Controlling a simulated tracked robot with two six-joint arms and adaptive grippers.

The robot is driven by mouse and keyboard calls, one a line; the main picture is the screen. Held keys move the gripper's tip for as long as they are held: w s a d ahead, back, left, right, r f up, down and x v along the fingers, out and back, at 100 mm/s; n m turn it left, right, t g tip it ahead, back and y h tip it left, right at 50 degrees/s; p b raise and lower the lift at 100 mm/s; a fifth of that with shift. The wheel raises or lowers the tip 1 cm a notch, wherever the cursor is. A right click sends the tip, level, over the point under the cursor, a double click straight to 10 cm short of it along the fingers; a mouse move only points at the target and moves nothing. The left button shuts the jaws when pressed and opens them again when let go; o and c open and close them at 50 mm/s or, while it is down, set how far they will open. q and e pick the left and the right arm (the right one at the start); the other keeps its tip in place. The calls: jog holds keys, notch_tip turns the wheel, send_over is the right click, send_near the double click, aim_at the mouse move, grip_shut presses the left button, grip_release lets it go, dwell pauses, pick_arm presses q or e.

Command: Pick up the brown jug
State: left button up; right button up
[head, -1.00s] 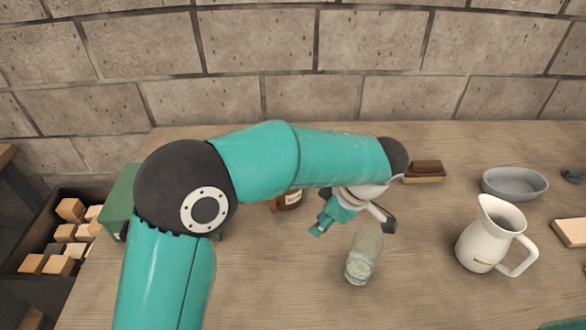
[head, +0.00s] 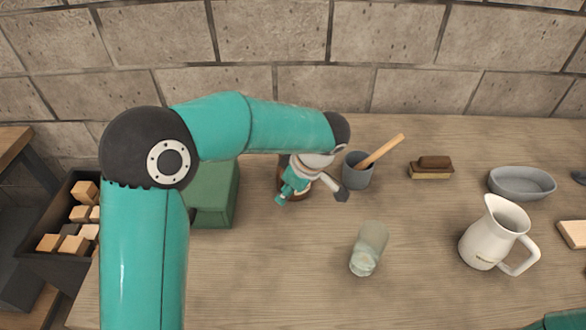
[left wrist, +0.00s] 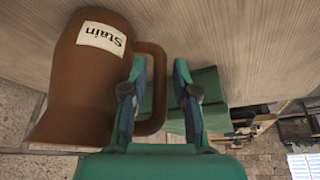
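The brown jug (left wrist: 88,95) fills the left of the left wrist view, appearing upside down, with a pale "Stain" label. Its handle (left wrist: 159,85) shows between the fingers of my left gripper (left wrist: 160,95), which are spread apart. I cannot tell whether either finger touches the handle. In the head view, my left gripper (head: 311,197) hangs over the jug, hiding most of it; only a brown part (head: 283,183) shows. My right gripper is not in view.
A green box (head: 212,200) stands left of the jug. A grey cup (head: 358,172) with a wooden-handled tool is close on the right. A glass jar (head: 368,250), a brush (head: 431,168), a grey bowl (head: 522,183) and a white pitcher (head: 492,238) stand further right.

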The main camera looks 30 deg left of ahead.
pick_arm(q)
jog(key=shift+a+f+p, duration=0.35)
jog(key=shift+a, duration=0.45)
jog(key=shift+f, duration=0.25)
grip_shut()
jog(key=shift+w, duration=0.1)
